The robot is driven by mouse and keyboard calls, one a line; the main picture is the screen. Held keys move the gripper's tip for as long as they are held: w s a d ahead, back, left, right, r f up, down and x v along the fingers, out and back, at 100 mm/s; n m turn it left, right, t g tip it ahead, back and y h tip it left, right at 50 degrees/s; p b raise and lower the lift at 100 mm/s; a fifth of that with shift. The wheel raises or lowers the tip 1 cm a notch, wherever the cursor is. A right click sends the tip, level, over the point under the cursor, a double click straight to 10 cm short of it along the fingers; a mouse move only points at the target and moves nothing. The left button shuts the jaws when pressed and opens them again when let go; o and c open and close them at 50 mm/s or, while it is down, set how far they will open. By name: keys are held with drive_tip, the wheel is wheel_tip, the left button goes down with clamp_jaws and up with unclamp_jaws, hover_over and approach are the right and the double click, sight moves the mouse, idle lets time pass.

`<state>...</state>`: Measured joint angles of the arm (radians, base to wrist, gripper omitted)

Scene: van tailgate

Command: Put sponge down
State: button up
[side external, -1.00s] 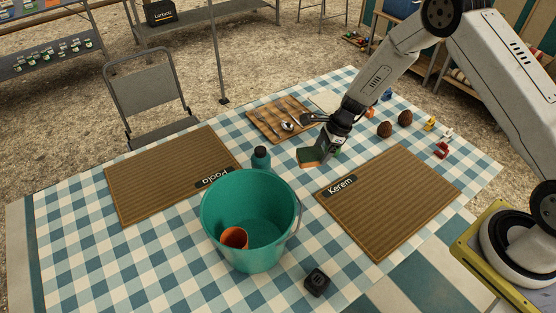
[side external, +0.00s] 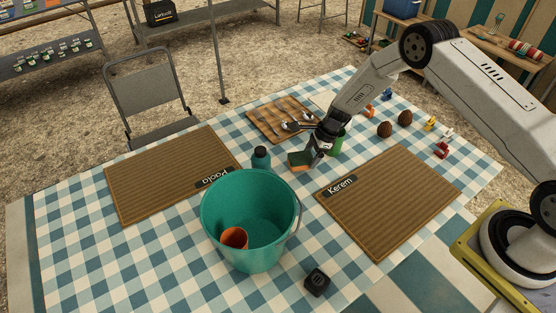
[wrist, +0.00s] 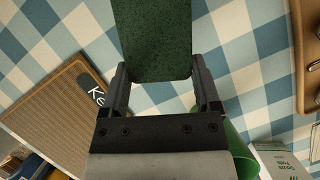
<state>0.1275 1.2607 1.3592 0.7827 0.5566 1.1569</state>
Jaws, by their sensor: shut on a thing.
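The sponge (side external: 299,161) has a green layer and an orange layer. My gripper (side external: 316,154) is shut on it, low over the checked tablecloth between the teal bucket and the wooden tray. In the wrist view the sponge's dark green face (wrist: 155,40) sits between my two fingers (wrist: 158,92). I cannot tell whether its underside touches the cloth.
A teal bucket (side external: 219,252) with an orange cup (side external: 234,238) inside and a teal bottle (side external: 261,158) stand to the left. A green object (side external: 337,146) is right behind my gripper. The Kerem mat (side external: 395,205) lies to the right, the wooden tray (side external: 262,125) behind.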

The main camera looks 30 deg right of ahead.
drive_tip(key=shift+f, duration=1.25)
drive_tip(key=shift+f, duration=0.1)
drive_tip(key=o, duration=1)
drive_tip(key=v, duration=1.2)
